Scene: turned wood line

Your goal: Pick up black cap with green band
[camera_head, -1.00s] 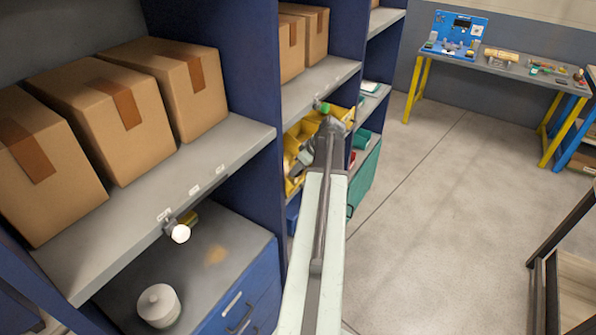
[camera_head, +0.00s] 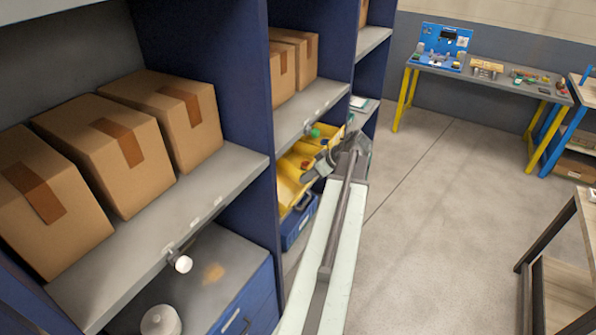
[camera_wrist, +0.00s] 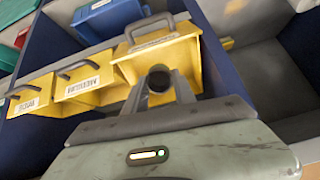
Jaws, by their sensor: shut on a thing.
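My gripper (camera_wrist: 158,92) is shut on a dark, round black cap (camera_wrist: 159,76), which sits between its two fingertips in the wrist view. The cap cannot be made out there.
Cardboard boxes (camera_head: 130,140) stand on the grey shelf (camera_head: 215,180) at left. A blue bin (camera_head: 297,222) is below the yellow bins. The floor (camera_head: 440,200) is clear at right; a workbench (camera_head: 490,72) stands behind.

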